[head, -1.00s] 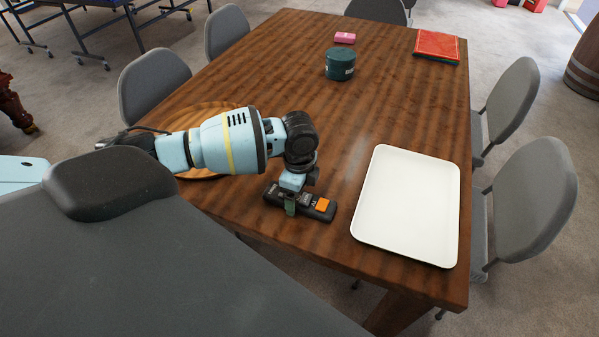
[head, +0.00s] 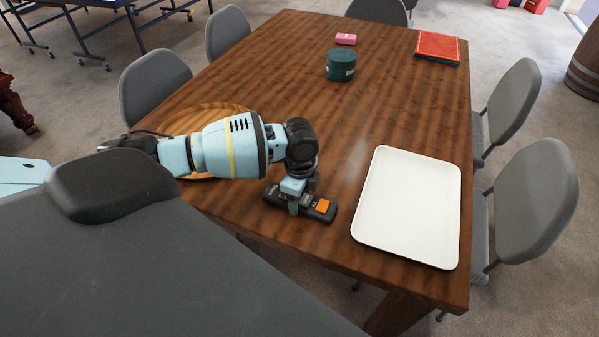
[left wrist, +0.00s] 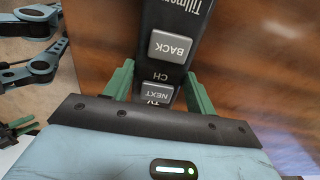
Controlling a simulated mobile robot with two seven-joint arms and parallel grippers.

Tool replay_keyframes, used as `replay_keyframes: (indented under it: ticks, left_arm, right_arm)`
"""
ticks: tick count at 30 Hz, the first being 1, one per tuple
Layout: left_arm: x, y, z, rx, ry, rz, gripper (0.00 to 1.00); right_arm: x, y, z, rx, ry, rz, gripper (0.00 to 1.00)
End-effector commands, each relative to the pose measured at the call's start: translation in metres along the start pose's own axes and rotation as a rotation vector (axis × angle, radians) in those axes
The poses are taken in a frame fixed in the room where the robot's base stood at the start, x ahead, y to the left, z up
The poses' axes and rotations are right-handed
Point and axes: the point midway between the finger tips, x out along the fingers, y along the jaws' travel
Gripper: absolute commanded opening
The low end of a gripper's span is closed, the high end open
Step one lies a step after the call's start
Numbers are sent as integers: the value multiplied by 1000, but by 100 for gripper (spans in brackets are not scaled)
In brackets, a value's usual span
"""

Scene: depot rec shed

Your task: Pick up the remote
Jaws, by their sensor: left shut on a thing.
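The remote (head: 321,207) is black with grey buttons and an orange one. It lies at the near edge of the wooden table in the head view. My left gripper (head: 293,206) comes down over its middle and is shut on it, one finger on each long side. In the left wrist view the remote (left wrist: 178,24) runs up between the green fingers of my left gripper (left wrist: 158,88), with BACK and NEXT buttons showing. I cannot tell whether the remote is clear of the table. My right gripper is not in view.
A white tray (head: 409,207) lies right of the remote on the table (head: 290,100). A round wooden board (head: 222,109) is partly behind my left arm. A green tin (head: 340,65), a pink item (head: 345,39) and a red book (head: 437,45) are at the far end. Grey chairs surround the table.

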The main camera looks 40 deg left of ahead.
Motion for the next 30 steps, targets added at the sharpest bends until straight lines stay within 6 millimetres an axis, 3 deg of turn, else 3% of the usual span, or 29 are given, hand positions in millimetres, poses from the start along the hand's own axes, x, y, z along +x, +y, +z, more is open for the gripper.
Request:
replay_keyframes:
  ticks: [8, 14, 30]
  left_arm:
    - [-13, -1, 0, -1, 1, -3, 27]
    - [-38, 2, 2, 0, 0, -1, 27]
    - [-48, 112, 68, 0, -3, 1, 27]
  right_arm:
    - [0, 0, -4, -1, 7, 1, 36]
    - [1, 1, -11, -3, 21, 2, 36]
    - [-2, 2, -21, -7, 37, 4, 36]
